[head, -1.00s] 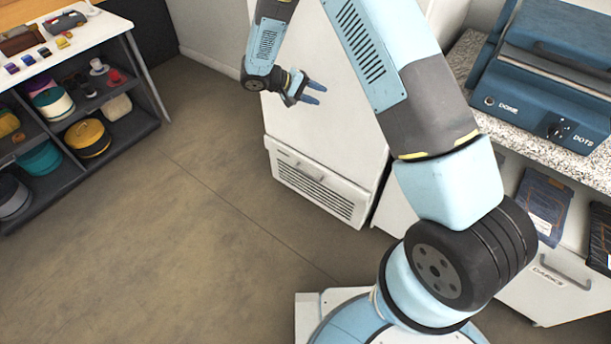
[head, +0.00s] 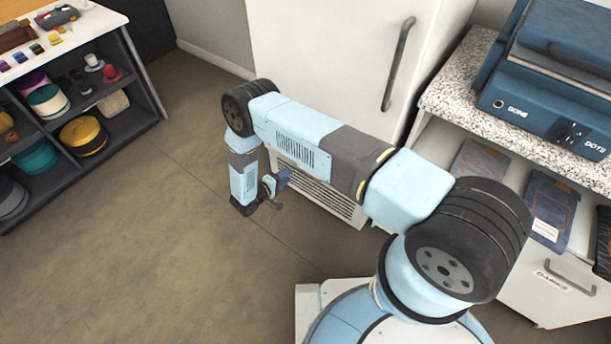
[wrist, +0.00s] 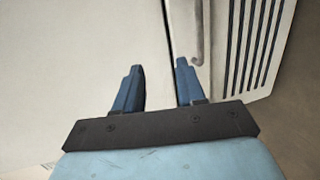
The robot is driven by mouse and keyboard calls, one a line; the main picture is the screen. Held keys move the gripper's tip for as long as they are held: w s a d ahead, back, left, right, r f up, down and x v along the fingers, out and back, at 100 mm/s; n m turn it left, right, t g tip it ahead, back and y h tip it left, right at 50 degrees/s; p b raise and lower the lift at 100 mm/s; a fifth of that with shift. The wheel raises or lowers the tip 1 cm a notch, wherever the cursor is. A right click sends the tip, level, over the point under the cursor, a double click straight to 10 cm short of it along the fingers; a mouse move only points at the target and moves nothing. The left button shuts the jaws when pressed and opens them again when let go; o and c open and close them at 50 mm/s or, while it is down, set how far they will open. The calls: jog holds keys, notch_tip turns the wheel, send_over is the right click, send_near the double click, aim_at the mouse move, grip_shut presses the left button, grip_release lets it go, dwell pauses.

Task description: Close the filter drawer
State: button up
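The filter drawer (head: 338,203) is the white slatted front at the foot of the tall white cabinet. In the head view my arm covers much of its upper left part. I cannot tell how far it stands out. My gripper (head: 284,178) is low in front of the drawer. In the wrist view its two blue fingers (wrist: 160,66) are apart with nothing between them. The right finger is near the handle's end in the picture; contact cannot be told.
The cabinet's upper door (head: 340,60) has a long grey handle (head: 398,65). A granite counter (head: 455,95) with a blue press (head: 560,85) stands right. A shelf unit (head: 150,90) with hats and spools stands left. The floor (head: 165,225) between is clear.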

jog(key=s+f+n+t+y, duration=0.1)
jog(key=s+f, duration=0.2)
jog(key=f, duration=0.5)
jog(key=x, duration=1.3)
jog(key=shift+w+d+r, duration=0.2)
jog(key=shift+r, duration=0.15)
grip_shut()
